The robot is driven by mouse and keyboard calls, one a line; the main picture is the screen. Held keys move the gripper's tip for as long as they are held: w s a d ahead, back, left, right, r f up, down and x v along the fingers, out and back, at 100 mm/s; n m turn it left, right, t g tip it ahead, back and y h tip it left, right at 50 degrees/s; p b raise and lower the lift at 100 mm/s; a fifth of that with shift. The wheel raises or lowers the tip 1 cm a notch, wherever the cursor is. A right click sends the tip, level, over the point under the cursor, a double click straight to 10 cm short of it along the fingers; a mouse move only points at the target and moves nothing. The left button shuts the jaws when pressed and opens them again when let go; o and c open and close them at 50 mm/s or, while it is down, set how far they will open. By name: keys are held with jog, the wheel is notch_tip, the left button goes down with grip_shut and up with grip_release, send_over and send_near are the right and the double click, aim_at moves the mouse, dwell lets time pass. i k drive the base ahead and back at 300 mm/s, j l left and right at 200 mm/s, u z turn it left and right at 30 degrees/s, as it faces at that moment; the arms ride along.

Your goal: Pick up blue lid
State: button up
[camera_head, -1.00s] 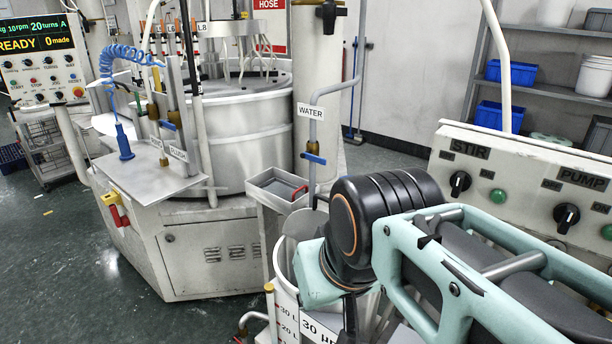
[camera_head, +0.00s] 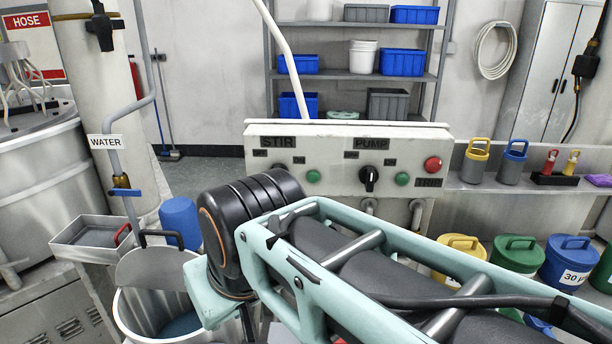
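A blue lid (camera_head: 571,243) with a raised handle sits on a blue bucket labelled 30 µ at the lower right. A smaller grey canister on the shelf above has a blue top with a loop handle (camera_head: 515,149). I cannot tell which of these the task means. My teal and black arm crosses the lower middle of the view, left of the buckets, and hides part of the floor area. My gripper does not show in this view.
Yellow (camera_head: 461,245) and green (camera_head: 515,247) lids sit on buckets left of the blue one. A STIR and PUMP control panel (camera_head: 335,160) stands behind my arm. An open white tank (camera_head: 130,315) with a grey half-lid stands at lower left, near a metal tray (camera_head: 75,255).

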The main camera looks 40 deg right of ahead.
aim_at(574, 250)
jog(key=z, duration=3)
jog(key=i+l+u, duration=0.1)
jog(key=i+l, duration=0.15)
jog(key=i+l+u, duration=0.1)
jog(key=l, duration=0.3)
jog(key=i+l+u, duration=0.1)
jog(key=i+l, duration=0.25)
jog(key=i+l+u, duration=0.1)
jog(key=l, duration=0.25)
jog(key=i+l+u, duration=0.1)
jog(key=i+l, duration=0.15)
jog(key=l, duration=0.15)
jog(key=i+l, duration=0.2)
jog(key=l, duration=0.2)
jog(key=i+l+u, duration=0.15)
jog(key=l, duration=0.25)
